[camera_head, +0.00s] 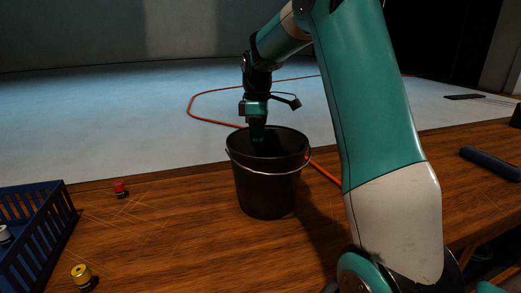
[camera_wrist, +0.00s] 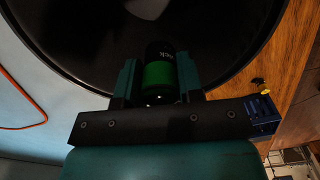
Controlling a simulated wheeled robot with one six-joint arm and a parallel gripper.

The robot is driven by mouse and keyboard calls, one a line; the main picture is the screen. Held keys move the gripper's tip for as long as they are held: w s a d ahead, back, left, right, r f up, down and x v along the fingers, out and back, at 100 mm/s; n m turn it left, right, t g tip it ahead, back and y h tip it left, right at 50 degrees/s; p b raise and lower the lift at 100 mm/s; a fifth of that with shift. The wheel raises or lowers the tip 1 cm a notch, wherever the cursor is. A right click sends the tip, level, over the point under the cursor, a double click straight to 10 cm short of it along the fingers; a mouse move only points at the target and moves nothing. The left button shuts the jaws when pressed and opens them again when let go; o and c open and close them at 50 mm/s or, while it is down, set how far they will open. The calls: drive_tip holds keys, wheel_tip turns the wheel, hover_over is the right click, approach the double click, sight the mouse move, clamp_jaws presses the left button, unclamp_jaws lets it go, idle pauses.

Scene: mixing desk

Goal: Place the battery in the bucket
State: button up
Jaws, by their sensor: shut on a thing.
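A black bucket (camera_head: 268,187) with a wire handle stands upright on the wooden desk in the head view. My gripper (camera_head: 257,137) points down at its open top, with the fingertips at about the rim. In the wrist view my gripper (camera_wrist: 159,80) is shut on a battery (camera_wrist: 158,74), black at one end and green at the other. The battery is over the bucket's opening, and the round rim of the bucket (camera_wrist: 50,82) surrounds it. The head view does not clearly show the battery. The bucket's floor is dark.
A blue crate (camera_head: 52,222) stands at the left with a white-topped item inside. An orange cable (camera_head: 205,93) lies behind. A dark cylinder (camera_head: 490,162) lies right.

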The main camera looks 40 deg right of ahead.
wheel_tip(320, 180, down, 20)
drive_tip(key=shift+r, duration=0.1)
idle(0.4)
drive_tip(key=o, duration=1)
wheel_tip(320, 180, up, 12)
